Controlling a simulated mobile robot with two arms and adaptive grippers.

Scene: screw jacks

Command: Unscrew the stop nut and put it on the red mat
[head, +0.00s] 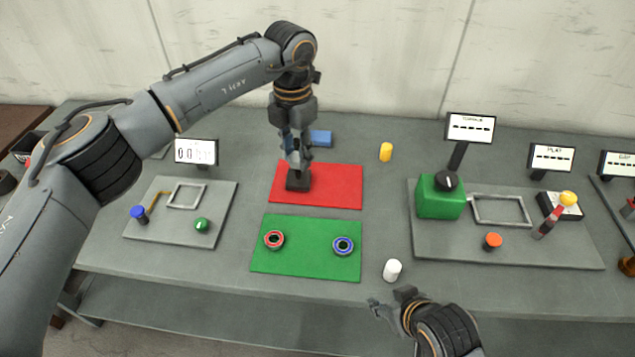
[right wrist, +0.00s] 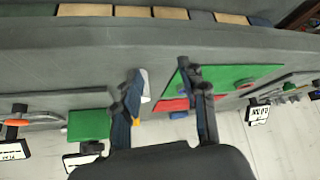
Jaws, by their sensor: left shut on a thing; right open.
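The red mat (head: 335,187) lies in the middle of the table. My left gripper (head: 297,167) points down over the mat's left part, shut on a small dark piece (head: 298,182). This piece may be the stop nut; the fingers hide part of it. It is at or just above the mat; I cannot tell if it touches. My right gripper (head: 388,301) is open near the table's front edge, in front of a white cylinder (head: 392,270). The right wrist view shows its open fingers (right wrist: 160,72), with the red mat (right wrist: 175,104) beyond.
A green mat (head: 300,262) in front holds a red ring (head: 274,240) and a blue ring (head: 343,246). A blue block (head: 320,138) and a yellow cylinder (head: 386,152) stand behind. Grey boards (head: 160,235) (head: 560,250) with fixtures flank the mats. The red mat's right half is bare.

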